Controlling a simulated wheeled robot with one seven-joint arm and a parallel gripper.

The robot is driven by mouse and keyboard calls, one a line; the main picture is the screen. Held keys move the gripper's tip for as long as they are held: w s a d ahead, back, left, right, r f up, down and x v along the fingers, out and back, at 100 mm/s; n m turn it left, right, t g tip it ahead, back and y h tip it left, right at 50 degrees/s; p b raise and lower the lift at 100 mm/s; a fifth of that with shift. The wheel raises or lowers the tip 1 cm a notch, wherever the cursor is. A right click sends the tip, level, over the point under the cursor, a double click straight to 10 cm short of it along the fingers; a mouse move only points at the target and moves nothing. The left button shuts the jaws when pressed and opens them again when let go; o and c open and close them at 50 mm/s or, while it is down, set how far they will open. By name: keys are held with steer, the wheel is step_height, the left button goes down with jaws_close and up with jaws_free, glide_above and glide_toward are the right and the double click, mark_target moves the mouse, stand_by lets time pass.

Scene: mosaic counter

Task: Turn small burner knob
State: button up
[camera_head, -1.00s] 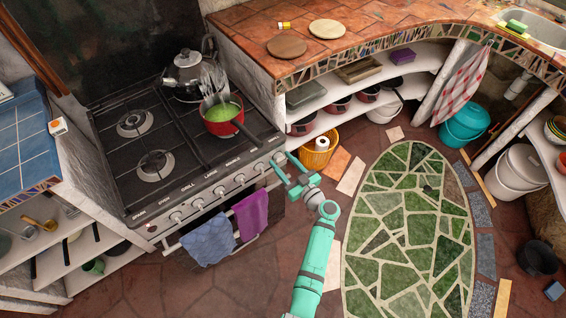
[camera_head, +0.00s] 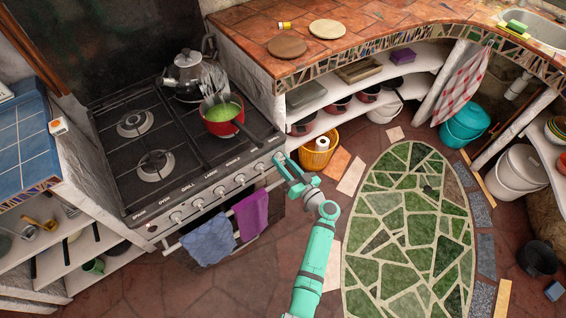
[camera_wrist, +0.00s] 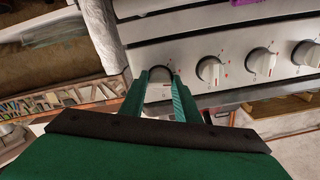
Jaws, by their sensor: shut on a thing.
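The stove (camera_head: 200,203) has a row of round white knobs along its front panel. My gripper (camera_head: 279,158) is at the rightmost knob in the head view, at the panel's right end. In the wrist view my gripper's green fingers (camera_wrist: 160,82) stand on either side of that end knob (camera_wrist: 159,74), shut on it. The lower part of the knob is hidden between the fingers. The neighbouring knobs, such as the closest one (camera_wrist: 209,69), stand free. The end knob's turn angle cannot be told.
A red pot (camera_head: 223,128) with green contents and a whisk sits on the stove, with a kettle (camera_head: 188,68) behind it. A purple towel (camera_head: 252,214) and a blue towel (camera_head: 208,241) hang below the panel.

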steer(key=m, duration=0.4)
steer(key=shift+m, duration=0.3)
steer(key=m, duration=0.3)
steer(key=shift+s+m, duration=0.1)
steer(key=shift+m, duration=0.2)
steer(key=m, duration=0.4)
steer(key=shift+m, duration=1.8)
steer(key=o, duration=1)
steer(key=shift+r, duration=0.1)
